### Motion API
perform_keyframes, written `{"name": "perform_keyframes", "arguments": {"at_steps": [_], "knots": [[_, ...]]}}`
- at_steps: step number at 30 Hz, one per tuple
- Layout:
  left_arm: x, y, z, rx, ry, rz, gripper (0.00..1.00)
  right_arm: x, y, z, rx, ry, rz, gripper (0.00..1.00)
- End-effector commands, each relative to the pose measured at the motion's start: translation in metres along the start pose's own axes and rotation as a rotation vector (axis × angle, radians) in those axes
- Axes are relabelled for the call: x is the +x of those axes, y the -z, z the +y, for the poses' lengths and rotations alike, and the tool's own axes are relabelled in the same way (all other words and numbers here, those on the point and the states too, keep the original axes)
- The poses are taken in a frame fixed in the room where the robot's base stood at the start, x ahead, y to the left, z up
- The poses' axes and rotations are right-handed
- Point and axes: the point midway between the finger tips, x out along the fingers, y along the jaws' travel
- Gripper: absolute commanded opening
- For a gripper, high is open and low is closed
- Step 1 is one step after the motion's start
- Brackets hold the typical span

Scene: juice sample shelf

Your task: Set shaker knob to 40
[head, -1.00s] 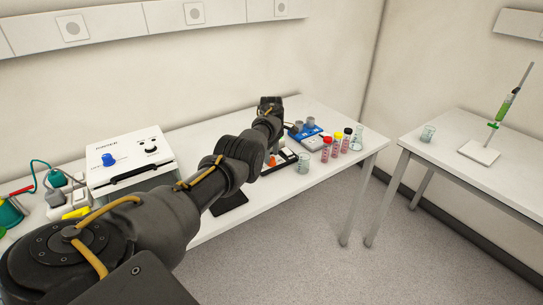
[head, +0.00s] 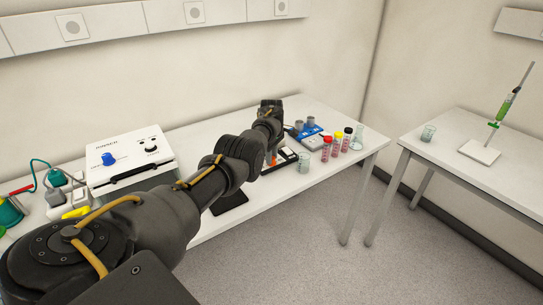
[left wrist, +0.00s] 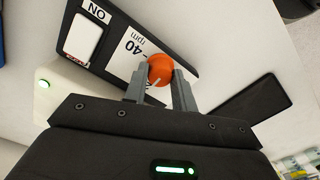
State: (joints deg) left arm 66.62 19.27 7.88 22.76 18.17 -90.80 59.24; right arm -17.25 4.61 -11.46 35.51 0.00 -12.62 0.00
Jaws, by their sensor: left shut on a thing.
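The shaker (head: 287,155) is a dark, low unit on the long white table, partly hidden behind my left arm in the head view. Its dark panel (left wrist: 179,60) fills the upper middle of the left wrist view, with an upside-down label (left wrist: 136,50) reading "40 rpm". The orange knob (left wrist: 160,70) has a pale pointer line. My left gripper (left wrist: 162,82) is shut on this knob, one finger on each side. In the head view the left gripper (head: 270,150) is mostly hidden by my own wrist. My right gripper is not in view.
A white box with a blue knob (head: 108,159) stands left. Red-, yellow- and black-capped tubes (head: 337,147), a beaker (head: 305,162) and a blue device (head: 309,137) stand right of the shaker. A black pad (head: 230,202) lies near the front edge.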

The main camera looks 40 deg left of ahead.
Motion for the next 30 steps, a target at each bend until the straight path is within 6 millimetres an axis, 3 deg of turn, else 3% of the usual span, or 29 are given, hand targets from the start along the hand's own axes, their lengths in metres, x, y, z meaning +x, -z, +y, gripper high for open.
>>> {"name": "perform_keyframes", "arguments": {"at_steps": [11, 30], "knots": [[-0.002, 0.001, 0.0, 0.19, 0.001, 0.0, 0.04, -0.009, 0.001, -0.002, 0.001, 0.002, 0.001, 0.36], [-0.001, 0.001, 0.0, 0.795, -0.001, 0.002, 0.04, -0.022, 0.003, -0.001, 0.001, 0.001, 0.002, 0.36]]}}
